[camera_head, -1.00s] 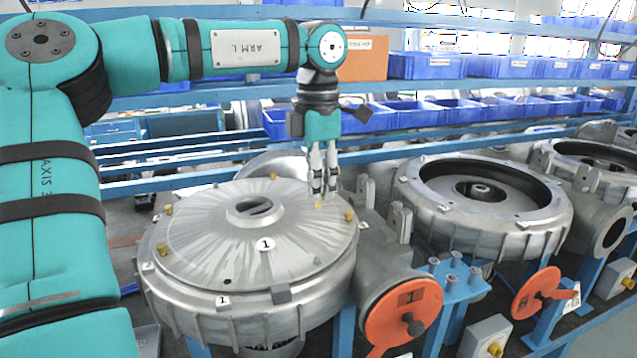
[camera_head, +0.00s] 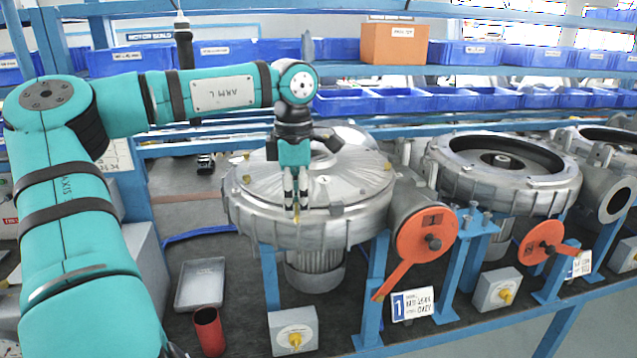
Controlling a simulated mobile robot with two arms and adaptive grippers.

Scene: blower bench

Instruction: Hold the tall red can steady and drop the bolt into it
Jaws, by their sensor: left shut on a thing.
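The red can (camera_head: 209,335) stands upright on the dark lower surface at the bottom, left of centre, its open mouth facing up. My left gripper (camera_head: 296,207) points down in front of the near side of the first blower housing (camera_head: 345,232). It is shut on a small brass-coloured bolt (camera_head: 296,217), of which only a little shows between the fingertips. The gripper is above and to the right of the can, well apart from it. No gripper touches the can. My right gripper is not in view.
A grey metal tray (camera_head: 200,284) lies just behind the can. A grey box with a yellow knob (camera_head: 294,335) stands right of it. An orange valve disc (camera_head: 427,236) and blue frame legs are farther right. Blue bins (camera_head: 345,102) line the shelves behind.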

